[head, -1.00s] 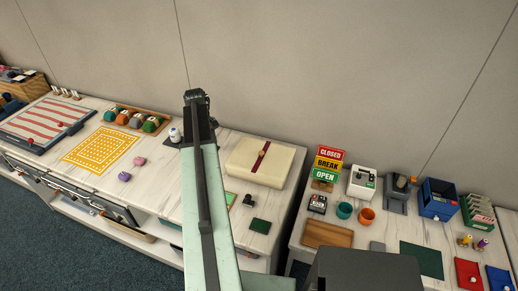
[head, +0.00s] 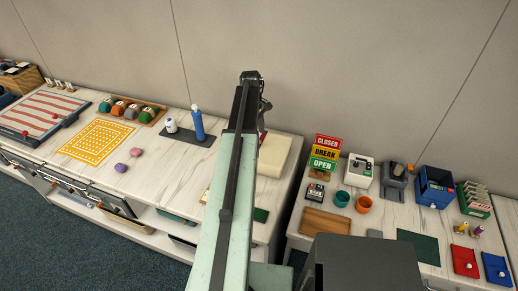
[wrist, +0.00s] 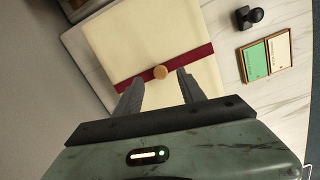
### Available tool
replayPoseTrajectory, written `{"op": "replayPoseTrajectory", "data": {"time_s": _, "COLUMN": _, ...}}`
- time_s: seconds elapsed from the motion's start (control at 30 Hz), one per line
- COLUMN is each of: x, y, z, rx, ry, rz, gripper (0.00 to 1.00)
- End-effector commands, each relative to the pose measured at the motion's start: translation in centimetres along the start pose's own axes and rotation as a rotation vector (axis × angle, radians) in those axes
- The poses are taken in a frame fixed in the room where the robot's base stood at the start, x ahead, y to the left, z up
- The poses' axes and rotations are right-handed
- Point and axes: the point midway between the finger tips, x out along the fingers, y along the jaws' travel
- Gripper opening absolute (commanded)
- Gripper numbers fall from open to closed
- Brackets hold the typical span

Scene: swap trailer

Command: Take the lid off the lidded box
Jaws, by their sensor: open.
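The lidded box (wrist: 135,31) is cream with a dark red band (wrist: 191,58) across its lid and a round wooden knob (wrist: 160,72) in the middle. In the wrist view it lies just ahead of my gripper (wrist: 157,78), which is open and empty. The knob shows between and slightly beyond the two fingertips; I cannot tell the height gap. In the head view my arm hides much of the box (head: 276,155), and only its right part shows. My gripper (head: 264,112) is partly hidden behind the arm there.
A black stamp-like object (wrist: 249,17) and a green-and-cream tray (wrist: 267,53) lie right of the box in the wrist view. In the head view a blue bottle (head: 198,126) stands left of my arm. The sign stack (head: 325,152) stands right of the box, across a gap between tables.

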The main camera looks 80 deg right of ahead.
Motion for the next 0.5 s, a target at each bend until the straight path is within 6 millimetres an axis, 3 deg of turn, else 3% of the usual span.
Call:
{"op": "replayPoseTrajectory", "data": {"time_s": 0.03, "x": 1.6, "y": 0.0, "z": -0.1, "rx": 0.000, "ry": 0.000, "rz": 0.000, "gripper": 0.47}}
{"op": "replayPoseTrajectory", "data": {"time_s": 0.2, "x": 4.3, "y": 0.0, "z": -0.2, "rx": 0.001, "ry": 0.000, "rz": 0.000, "gripper": 0.47}}
{"op": "replayPoseTrajectory", "data": {"time_s": 0.47, "x": 4.0, "y": 0.0, "z": -0.1, "rx": 0.001, "ry": 0.000, "rz": 0.000, "gripper": 0.47}}
{"op": "replayPoseTrajectory", "data": {"time_s": 0.5, "x": 4.0, "y": 0.0, "z": -0.1, "rx": 0.001, "ry": 0.000, "rz": 0.000, "gripper": 0.36}}
